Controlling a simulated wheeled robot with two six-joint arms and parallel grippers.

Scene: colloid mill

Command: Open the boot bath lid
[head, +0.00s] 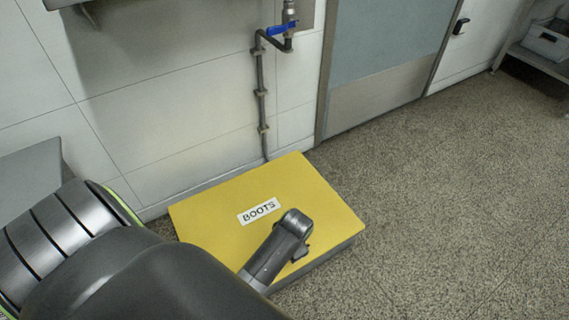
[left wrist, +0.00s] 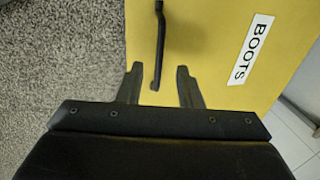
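The boot bath's yellow lid (head: 215,205) lies flat and closed in the head view, with a white BOOTS label (head: 259,211). The lid and label (left wrist: 250,50) also show in the left wrist view. A dark bar handle (left wrist: 160,40) sits on the lid near its edge beside the floor. My left gripper (left wrist: 160,67) is open over the lid, its two fingers apart. The near end of the handle shows between the fingers, with no visible grip on it. In the head view my left arm hides the lid's near corner and the gripper's fingers. My right gripper is not in view.
A white tiled wall (head: 180,100) with a grey pipe (head: 262,100) and blue valve lever (head: 283,29) stands behind the box. A door (head: 385,60) is to the right. The speckled floor (head: 450,180) right of the box is clear.

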